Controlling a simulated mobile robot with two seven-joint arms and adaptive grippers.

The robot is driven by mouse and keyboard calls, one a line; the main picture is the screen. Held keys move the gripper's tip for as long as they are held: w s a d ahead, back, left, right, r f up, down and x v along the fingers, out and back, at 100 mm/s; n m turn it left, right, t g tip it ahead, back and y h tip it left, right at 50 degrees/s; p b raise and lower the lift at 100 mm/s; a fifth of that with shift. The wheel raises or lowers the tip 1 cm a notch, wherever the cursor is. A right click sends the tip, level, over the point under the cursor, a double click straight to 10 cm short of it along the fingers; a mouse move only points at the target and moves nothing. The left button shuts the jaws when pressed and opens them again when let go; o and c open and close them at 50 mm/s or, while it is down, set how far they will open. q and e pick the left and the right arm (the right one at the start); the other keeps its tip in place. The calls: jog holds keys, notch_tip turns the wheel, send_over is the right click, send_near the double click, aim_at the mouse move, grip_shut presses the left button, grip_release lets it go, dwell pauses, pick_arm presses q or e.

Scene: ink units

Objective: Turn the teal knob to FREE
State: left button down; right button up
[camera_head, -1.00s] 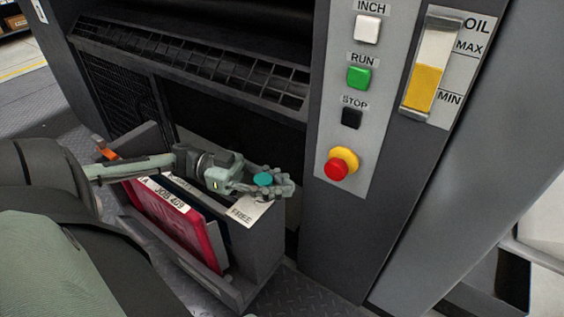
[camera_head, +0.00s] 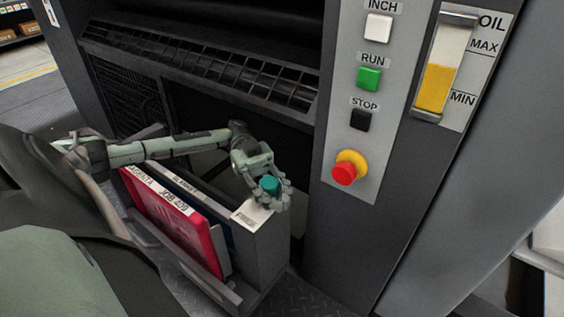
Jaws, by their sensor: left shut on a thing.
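The teal knob (camera_head: 269,186) sits on top of the grey box-shaped unit (camera_head: 262,255), at its far right end. My left gripper (camera_head: 270,192) reaches over the unit from the left and is shut on the knob, with its fingers on both sides of it. A white label (camera_head: 251,213) lies on the unit's top just in front of the knob. Its wording cannot be read now, and the gripper covers part of the area around the knob. My right gripper is not in view.
A magenta panel marked JOB 409 (camera_head: 172,215) stands in the unit beside the grey end. To the right is a control panel with a white INCH button (camera_head: 379,27), green RUN button (camera_head: 368,79), black STOP button (camera_head: 360,119) and red emergency button (camera_head: 344,174). An oil gauge (camera_head: 440,70) is further right.

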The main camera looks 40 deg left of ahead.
pick_arm(q)
jog(key=shift+s+a+m+g+y, duration=0.15)
jog(key=shift+m+g+y, duration=0.2)
jog(key=shift+m+g, duration=0.25)
jog(key=shift+s+a+m+g+y, duration=0.1)
jog(key=shift+m+g+y, duration=0.3)
jog(key=shift+g, duration=0.4)
jog(key=c, duration=1.2)
grip_release()
jog(key=shift+s, duration=0.1)
jog(key=shift+o, duration=0.2)
jog(key=shift+d, duration=0.1)
jog(key=shift+t, duration=0.3)
